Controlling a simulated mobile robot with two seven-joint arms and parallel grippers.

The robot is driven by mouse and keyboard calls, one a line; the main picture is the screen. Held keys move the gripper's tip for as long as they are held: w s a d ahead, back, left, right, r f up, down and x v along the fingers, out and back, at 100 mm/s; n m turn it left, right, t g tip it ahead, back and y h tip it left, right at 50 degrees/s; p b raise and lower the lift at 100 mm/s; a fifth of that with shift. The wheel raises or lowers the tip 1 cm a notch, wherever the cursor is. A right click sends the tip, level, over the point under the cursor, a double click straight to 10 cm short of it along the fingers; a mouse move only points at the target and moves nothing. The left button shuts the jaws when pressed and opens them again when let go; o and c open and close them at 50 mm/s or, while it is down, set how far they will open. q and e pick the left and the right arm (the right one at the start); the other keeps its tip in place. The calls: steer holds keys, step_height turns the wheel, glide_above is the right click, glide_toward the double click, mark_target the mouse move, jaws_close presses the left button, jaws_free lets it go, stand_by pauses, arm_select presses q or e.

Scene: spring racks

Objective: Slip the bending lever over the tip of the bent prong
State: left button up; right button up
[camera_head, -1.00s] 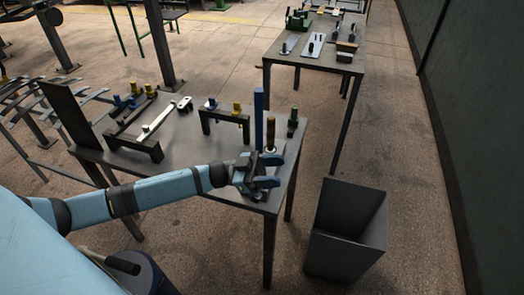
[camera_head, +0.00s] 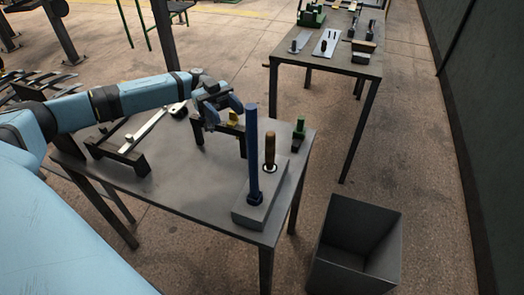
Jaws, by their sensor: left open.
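A tall blue bar (camera_head: 253,150), which looks like the bending lever, stands upright on a grey block (camera_head: 246,217) at the table's right front. A brown-handled tool (camera_head: 270,148) stands upright just right of it. My left gripper (camera_head: 224,118) is open and empty, over a low black rack (camera_head: 199,134) behind and left of the blue bar. A yellow piece (camera_head: 233,118) shows on that rack beside the fingers. My gripper hides part of the rack, and I cannot make out the bent prong. My right gripper is not in view.
Another black rack with a long pale bar (camera_head: 143,131) stands at the left of the table (camera_head: 180,198). A grey bin (camera_head: 355,245) is on the floor. The table's front middle is clear.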

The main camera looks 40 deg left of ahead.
mark_target(257, 145)
arm_select(q)
steer(key=p+x, duration=0.1)
steer(key=x, duration=0.6)
steer(key=p+x, duration=0.1)
steer(key=x, duration=0.6)
steer(key=shift+s+a+f+p, duration=0.15)
steer(key=shift+f+p, duration=0.05)
steer(key=shift+p, duration=0.2)
jaws_close()
stand_by(0.7)
